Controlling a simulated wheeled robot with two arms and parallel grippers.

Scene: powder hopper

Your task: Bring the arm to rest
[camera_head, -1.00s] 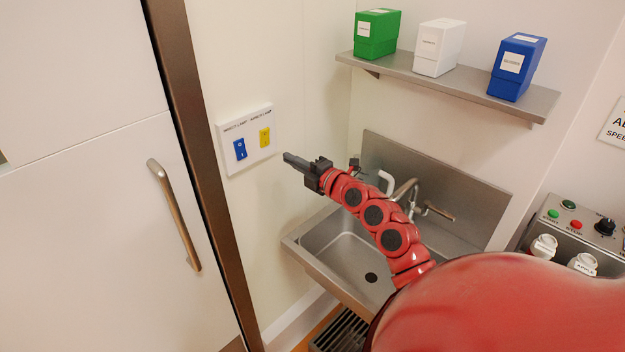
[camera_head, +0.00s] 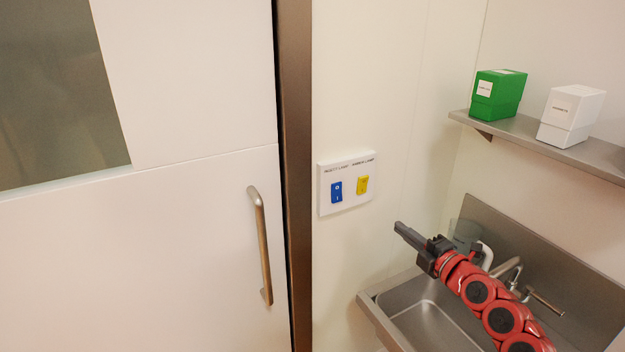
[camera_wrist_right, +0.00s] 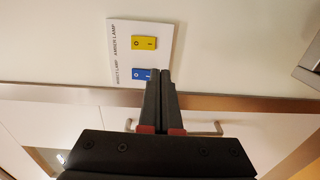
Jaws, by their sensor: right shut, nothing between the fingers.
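My right arm comes in from the lower right in the head view, stretched out above the sink. Its gripper (camera_head: 400,228) is shut and empty, with the fingers pointing left toward the wall. It is apart from the white switch plate (camera_head: 347,207), below and to the right of it. The plate carries a blue switch (camera_head: 336,192) and a yellow switch (camera_head: 362,185). In the right wrist view the shut fingers (camera_wrist_right: 158,74) overlap part of the blue switch (camera_wrist_right: 138,74), and the yellow switch (camera_wrist_right: 144,43) shows clear. My left gripper is not in view.
A steel sink (camera_head: 372,312) with a tap (camera_head: 508,268) lies below my right arm. A shelf (camera_head: 540,143) holds a green box (camera_head: 499,97) and a white box (camera_head: 571,116). A white door with a metal handle (camera_head: 262,245) stands at the left.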

